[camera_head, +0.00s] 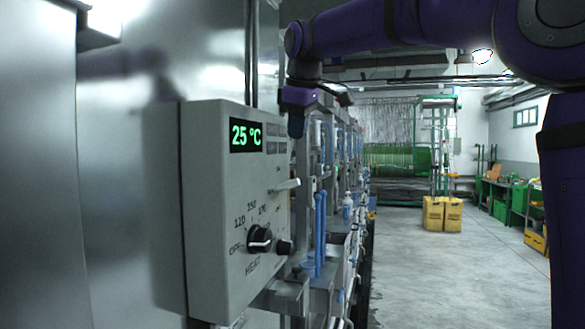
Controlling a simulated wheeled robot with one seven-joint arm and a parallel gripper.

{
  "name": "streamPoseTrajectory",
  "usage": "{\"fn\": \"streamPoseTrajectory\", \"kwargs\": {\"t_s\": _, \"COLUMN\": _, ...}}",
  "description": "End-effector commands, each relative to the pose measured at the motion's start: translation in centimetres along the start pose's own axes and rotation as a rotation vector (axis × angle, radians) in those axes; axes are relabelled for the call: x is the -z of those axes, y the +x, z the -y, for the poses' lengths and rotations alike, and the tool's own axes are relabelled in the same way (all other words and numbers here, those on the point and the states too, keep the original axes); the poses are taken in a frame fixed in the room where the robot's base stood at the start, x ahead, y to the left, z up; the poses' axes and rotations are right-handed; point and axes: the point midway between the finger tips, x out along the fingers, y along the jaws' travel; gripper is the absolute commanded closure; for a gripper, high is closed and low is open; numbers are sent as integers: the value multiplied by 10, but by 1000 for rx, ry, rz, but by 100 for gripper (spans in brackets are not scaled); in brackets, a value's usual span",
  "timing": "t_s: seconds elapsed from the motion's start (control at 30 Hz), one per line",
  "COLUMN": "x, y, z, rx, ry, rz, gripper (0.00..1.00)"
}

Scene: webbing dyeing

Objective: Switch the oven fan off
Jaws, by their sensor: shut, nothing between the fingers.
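A grey control box (205,215) is mounted on the metal oven wall at the left. Its green display (246,135) reads 25 °C. A pale lever (285,184) sticks out of the box face below the display; no fan label is readable on it. Below are a black HEAT dial (259,239), its pointer hard to read, and a smaller dark knob (285,247). My gripper (296,128) is shut and empty, pointing down beside the upper right edge of the box. It is above the lever and appears apart from it.
Machinery with blue tubes (320,230) runs along the wall just right of the box. The grey floor (440,280) on the right is clear. Yellow boxes (442,214) and green benches (500,200) stand farther back.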

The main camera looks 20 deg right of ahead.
Motion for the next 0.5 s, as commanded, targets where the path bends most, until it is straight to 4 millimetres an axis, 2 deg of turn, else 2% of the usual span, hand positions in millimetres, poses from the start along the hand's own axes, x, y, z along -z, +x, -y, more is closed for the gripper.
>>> {"fn": "streamPoseTrajectory", "kwargs": {"t_s": 0.17, "x": 0, "y": 10, "z": 0, "rx": 1, "ry": 0, "rz": 1, "gripper": 100}}
{"fn": "streamPoseTrajectory", "kwargs": {"t_s": 0.5, "x": 0, "y": 66, "z": 0, "rx": 2, "ry": 0, "rz": 2, "gripper": 100}}
